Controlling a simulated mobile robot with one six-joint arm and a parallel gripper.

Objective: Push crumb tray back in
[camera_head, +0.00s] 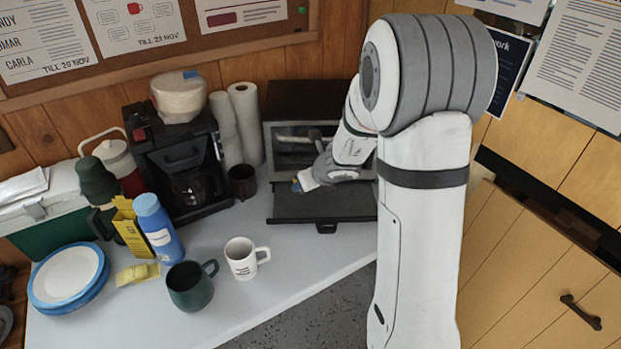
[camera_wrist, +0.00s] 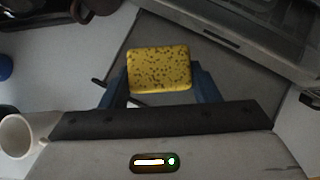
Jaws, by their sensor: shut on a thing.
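The crumb tray (camera_head: 330,207) is a dark flat sheet sticking out from the front of the small oven (camera_head: 300,105), with a small tab at its front edge. It shows as a grey sheet in the wrist view (camera_wrist: 222,65). My gripper (camera_head: 298,184) is above the tray's left part, near the oven front. Its blue fingers (camera_wrist: 160,80) are shut on a yellow speckled sponge (camera_wrist: 158,57). I cannot tell whether the sponge touches the tray. My arm hides the oven's right side.
A coffee maker (camera_head: 180,158), paper rolls (camera_head: 247,120) and a dark brown cup (camera_head: 243,181) stand left of the oven. A white mug (camera_head: 241,262), green mug (camera_head: 188,288) and blue bottle (camera_head: 156,225) stand nearer. The counter (camera_head: 300,262) before the tray is clear.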

